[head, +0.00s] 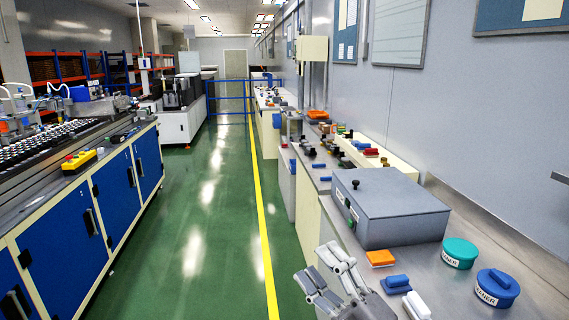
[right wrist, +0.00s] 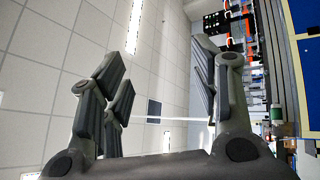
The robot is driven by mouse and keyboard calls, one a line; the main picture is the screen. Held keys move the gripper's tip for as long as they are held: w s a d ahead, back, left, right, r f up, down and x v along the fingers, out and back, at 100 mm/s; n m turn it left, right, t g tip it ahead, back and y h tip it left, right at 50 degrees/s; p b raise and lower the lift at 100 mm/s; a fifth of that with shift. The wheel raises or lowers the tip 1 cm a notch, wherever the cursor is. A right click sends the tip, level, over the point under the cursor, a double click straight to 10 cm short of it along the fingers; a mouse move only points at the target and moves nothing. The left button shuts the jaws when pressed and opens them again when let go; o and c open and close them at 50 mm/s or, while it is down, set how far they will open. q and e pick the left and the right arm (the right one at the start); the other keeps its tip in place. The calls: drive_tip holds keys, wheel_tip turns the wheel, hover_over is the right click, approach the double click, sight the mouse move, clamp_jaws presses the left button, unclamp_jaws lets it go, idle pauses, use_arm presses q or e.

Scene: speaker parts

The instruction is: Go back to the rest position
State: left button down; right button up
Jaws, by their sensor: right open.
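My right gripper (head: 333,279) shows at the bottom of the head view, in front of the edge of the right-hand bench. It is open and empty, pointing upward. In the right wrist view its two fingers (right wrist: 160,85) stand apart with only the ceiling and part of the room between and behind them. My left gripper is not in the head view.
The metal bench (head: 480,245) on the right carries a grey lidded box (head: 392,212), a teal round container (head: 459,252), a blue round container (head: 497,287) and an orange block (head: 380,258). Blue cabinets (head: 75,240) stand left. The green aisle (head: 190,240) between is clear.

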drive_tip(key=s+d+f+m+g+h, duration=0.2)
drive_tip(key=s+d+f+m+h, duration=0.1)
drive_tip(key=d+f+m+h, duration=1.4)
drive_tip(key=s+a+f+m+g+y, duration=0.1)
drive_tip(key=s+a+f+m+g, duration=0.1)
drive_tip(key=s+f+g, duration=0.75)
drive_tip(key=s+a+f+m+g+y, duration=0.1)
drive_tip(key=s+f+m+g, duration=0.15)
drive_tip(key=s+f, duration=0.75)
drive_tip(key=s+f+g, duration=0.1)
drive_tip(key=s+f, duration=0.2)
drive_tip(key=f, duration=0.8)
drive_tip(key=s+f, duration=0.2)
drive_tip(key=f, duration=1)
drive_tip(key=s+d+f+g, duration=0.1)
drive_tip(key=s+d+f, duration=0.2)
drive_tip(key=s+f, duration=1.2)
drive_tip(key=shift+s+f+n+g, duration=0.25)
drive_tip(key=shift+s+n+g, duration=0.1)
drive_tip(key=shift+s, duration=0.5)
